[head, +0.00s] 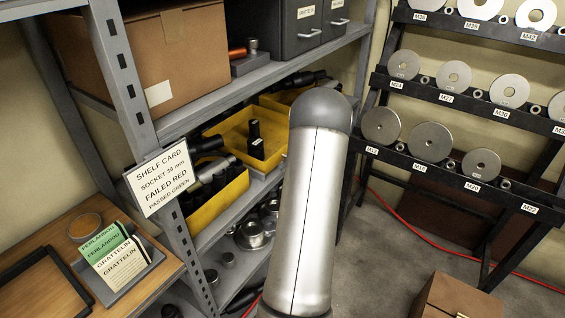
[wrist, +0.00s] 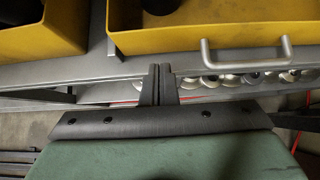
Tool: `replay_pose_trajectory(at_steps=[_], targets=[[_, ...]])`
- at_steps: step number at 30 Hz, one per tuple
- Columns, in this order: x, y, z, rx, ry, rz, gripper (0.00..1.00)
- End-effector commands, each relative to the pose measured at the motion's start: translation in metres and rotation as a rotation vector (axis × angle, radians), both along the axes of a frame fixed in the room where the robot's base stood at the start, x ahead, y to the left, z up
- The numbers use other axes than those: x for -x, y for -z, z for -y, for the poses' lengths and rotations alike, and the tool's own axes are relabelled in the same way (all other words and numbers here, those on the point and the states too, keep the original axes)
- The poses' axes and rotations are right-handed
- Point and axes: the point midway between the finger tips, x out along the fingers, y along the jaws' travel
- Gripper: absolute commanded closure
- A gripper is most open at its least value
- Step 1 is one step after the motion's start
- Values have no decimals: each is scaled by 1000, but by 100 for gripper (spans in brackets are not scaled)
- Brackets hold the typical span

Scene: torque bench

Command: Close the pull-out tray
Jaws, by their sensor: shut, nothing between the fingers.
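In the wrist view a silver bar handle (wrist: 245,42) stands at a grey front edge (wrist: 190,66), which I take to be the pull-out tray. Yellow bins (wrist: 210,38) with dark parts sit above and behind that edge. My gripper (wrist: 157,70) is shut and empty, its fingertips close to the grey edge, left of the handle. I cannot tell whether they touch it. In the head view, yellow bins (head: 224,196) stand on the shelf's middle level. My arm hides my gripper and the handle there, and how far the tray is out is unclear.
A grey shelf post (head: 130,85) with a shelf card (head: 160,178) stands left of my arm. A wooden side table (head: 85,215) is at the left. A black rack (head: 460,95) of metal discs is at the right. A brown box (head: 455,298) sits on the floor.

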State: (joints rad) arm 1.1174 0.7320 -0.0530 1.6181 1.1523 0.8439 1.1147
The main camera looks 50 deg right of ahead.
Motion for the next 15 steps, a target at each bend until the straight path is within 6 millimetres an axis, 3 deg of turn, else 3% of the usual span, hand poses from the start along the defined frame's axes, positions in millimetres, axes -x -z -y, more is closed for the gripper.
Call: replay_pose_trajectory(at_steps=[2,9,15], targets=[[16,2,-1,-2,-1,0,100],[55,-39,1,3,-4,0,100],[77,-62,1,1,-5,0,100]])
